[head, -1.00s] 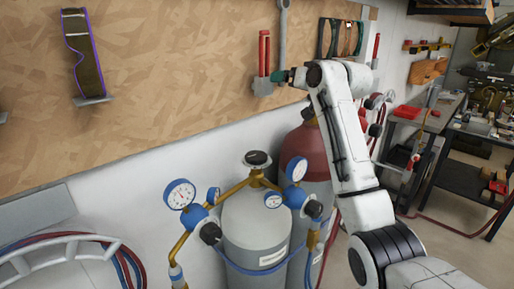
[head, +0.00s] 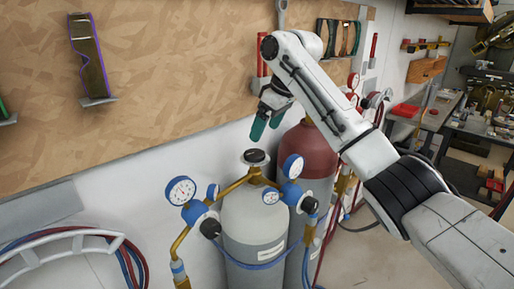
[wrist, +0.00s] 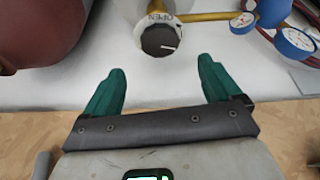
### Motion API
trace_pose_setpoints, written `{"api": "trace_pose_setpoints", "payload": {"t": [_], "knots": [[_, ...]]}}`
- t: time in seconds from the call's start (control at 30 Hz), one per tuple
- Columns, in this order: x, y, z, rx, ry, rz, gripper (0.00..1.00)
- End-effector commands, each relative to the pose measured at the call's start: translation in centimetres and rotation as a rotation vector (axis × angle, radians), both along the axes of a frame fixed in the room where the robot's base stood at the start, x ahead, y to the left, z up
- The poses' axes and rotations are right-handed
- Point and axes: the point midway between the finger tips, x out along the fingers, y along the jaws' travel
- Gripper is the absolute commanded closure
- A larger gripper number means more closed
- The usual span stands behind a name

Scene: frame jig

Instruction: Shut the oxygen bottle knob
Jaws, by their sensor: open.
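The oxygen bottle knob (head: 256,157) is a black round cap on top of the grey bottle (head: 252,222) in the head view. In the wrist view the knob (wrist: 162,38) shows a white mark on its face and a pale ring lettered "OPEN" behind it. My gripper (head: 267,128) has teal fingers pointing down, just above and slightly right of the knob in the head view. In the wrist view my gripper (wrist: 163,85) is open and empty, with the knob beyond the gap between its fingertips and apart from them.
Blue gauges (head: 181,191) and brass pipes flank the bottle's top. A red-topped cylinder (head: 308,150) stands close behind on the right. The wooden tool board (head: 170,75) is on the wall behind. A hose rack (head: 70,245) is at lower left.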

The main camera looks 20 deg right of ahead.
Motion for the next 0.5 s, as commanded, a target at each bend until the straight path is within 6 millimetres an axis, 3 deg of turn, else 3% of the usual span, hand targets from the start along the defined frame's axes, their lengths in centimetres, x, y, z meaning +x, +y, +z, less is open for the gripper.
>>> {"api": "trace_pose_setpoints", "payload": {"t": [0.3, 0.5], "knots": [[1.8, 1.3, -5.2, 0.001, 0.002, -0.001, 0.09], [2.5, 1.7, -7.2, 0.001, -0.001, -0.001, 0.09]]}}
